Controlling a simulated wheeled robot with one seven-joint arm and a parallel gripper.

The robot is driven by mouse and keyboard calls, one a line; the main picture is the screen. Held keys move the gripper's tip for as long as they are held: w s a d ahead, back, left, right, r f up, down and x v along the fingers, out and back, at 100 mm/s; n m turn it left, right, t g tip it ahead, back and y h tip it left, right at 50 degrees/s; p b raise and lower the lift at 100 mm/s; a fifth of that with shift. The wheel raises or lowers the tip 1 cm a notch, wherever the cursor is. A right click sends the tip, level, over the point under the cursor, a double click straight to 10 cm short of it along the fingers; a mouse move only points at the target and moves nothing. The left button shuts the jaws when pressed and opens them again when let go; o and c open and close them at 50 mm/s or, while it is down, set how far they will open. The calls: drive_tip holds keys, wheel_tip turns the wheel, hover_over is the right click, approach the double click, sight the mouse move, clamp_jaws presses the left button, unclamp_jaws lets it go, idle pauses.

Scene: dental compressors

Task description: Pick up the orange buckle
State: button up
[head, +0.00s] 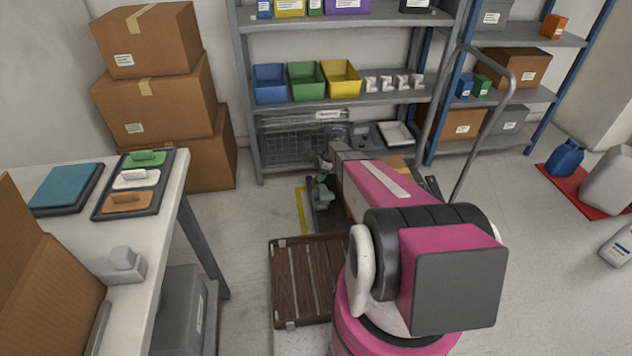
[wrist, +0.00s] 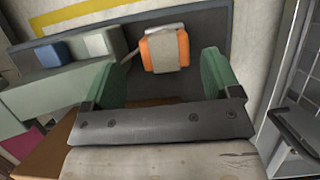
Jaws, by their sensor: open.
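The orange buckle (wrist: 163,48) shows in the wrist view, with a beige band across its middle. It lies on a dark grey surface (wrist: 205,28), near the top centre of that view. My gripper (wrist: 160,66) is open, with one green-padded finger to the left of the buckle and one to the right. The buckle appears between the fingers, towards their tips, with visible gaps on both sides. I cannot tell how far beyond the tips it lies. In the head view my gripper (head: 322,180) is low in front of the shelf; my arm hides much of that area, and I cannot make out the buckle there.
In the wrist view, blue (wrist: 52,54) and pale (wrist: 100,42) blocks sit left of the buckle. In the head view, a metal shelf (head: 335,103) stands behind my gripper, a slatted wooden pallet (head: 308,280) lies nearer, and a white table (head: 165,215) is at left.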

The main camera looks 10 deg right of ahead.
sight(316, 175)
drive_tip(key=x, duration=0.4)
drive_tip(key=shift+w+a, duration=0.15)
drive_tip(key=shift+w, duration=0.2)
drive_tip(key=shift+a+f, duration=0.2)
drive_tip(key=shift+f, duration=0.3)
drive_tip(key=c, duration=1.1)
drive_tip(key=shift+o, duration=0.2)
drive_tip(key=shift+r, duration=0.1)
